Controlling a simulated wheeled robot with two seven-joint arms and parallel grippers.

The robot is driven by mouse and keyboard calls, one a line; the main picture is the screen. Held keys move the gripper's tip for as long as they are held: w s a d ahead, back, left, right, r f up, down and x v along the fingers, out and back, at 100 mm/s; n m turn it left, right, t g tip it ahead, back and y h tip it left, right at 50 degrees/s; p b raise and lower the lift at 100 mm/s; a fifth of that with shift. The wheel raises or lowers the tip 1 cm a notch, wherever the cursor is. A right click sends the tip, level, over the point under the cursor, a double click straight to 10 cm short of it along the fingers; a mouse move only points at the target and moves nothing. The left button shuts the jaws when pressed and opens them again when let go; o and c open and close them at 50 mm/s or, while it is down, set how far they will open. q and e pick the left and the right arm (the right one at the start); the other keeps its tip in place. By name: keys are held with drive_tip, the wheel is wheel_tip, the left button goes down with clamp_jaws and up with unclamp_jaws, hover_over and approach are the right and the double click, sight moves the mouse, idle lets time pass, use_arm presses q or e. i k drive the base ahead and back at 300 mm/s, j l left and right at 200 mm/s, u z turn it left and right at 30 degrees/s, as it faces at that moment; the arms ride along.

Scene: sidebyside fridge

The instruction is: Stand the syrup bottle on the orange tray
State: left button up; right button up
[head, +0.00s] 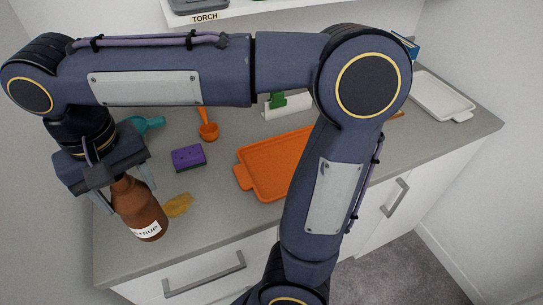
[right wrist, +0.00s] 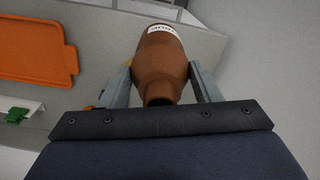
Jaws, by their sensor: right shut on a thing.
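The syrup bottle (head: 140,211) is brown with a white label, at the left front of the counter in the head view. My right gripper (head: 126,192) is shut on it, a finger on each side of its upper body. The bottle looks tilted in the head view; whether its base touches the counter I cannot tell. It also shows between the fingers in the right wrist view (right wrist: 160,65), neck toward the gripper. The orange tray (head: 270,165) lies to the right of the bottle, its visible part empty, its right part hidden by my arm. My left gripper is out of view.
A purple sponge (head: 188,157), an orange scoop (head: 208,131) and a teal item (head: 148,124) lie behind the bottle. A yellowish patch (head: 178,205) is beside it. A white tray (head: 440,97) is at far right. A shelf (head: 250,12) hangs at the back.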

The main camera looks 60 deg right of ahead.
sight(281, 166)
drive_tip(key=k+l, duration=0.15)
drive_tip(key=l, duration=0.25)
drive_tip(key=k+l, duration=0.15)
drive_tip(key=l, duration=0.25)
drive_tip(key=k+l, duration=0.15)
drive_tip(key=l, duration=0.25)
